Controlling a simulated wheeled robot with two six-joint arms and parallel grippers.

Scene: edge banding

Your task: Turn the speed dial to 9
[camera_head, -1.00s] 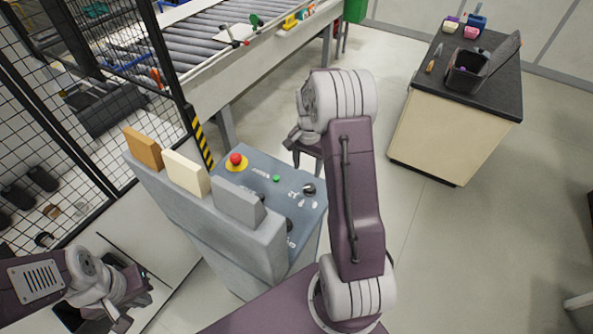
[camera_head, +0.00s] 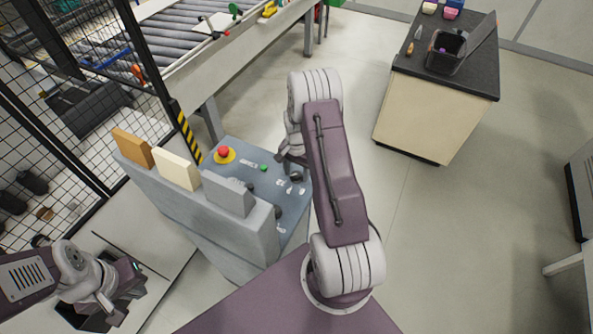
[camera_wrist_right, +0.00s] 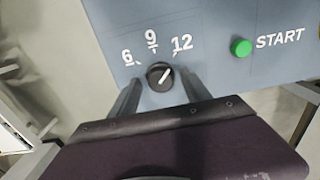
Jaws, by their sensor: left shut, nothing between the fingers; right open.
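The speed dial (camera_wrist_right: 160,76) is a round black knob with a white pointer, set on the blue-grey panel (camera_wrist_right: 215,25) under the marks 6, 9 and 12. Its pointer tilts up and right, toward the 12. My right gripper (camera_wrist_right: 160,95) is open, with one finger on each side of the dial; I cannot tell whether they touch it. In the head view my right gripper (camera_head: 287,163) is low over the panel's right part, partly hidden by my arm. My left gripper (camera_head: 112,305) is shut and empty at the lower left, away from the panel.
The panel also has a red emergency button (camera_head: 224,153) and a green START button (camera_wrist_right: 241,48). Orange, cream and grey blocks (camera_head: 176,168) stand along the console's top. A mesh fence (camera_head: 60,110) is at left, a roller conveyor (camera_head: 170,45) behind, a dark-topped cabinet (camera_head: 440,90) at right.

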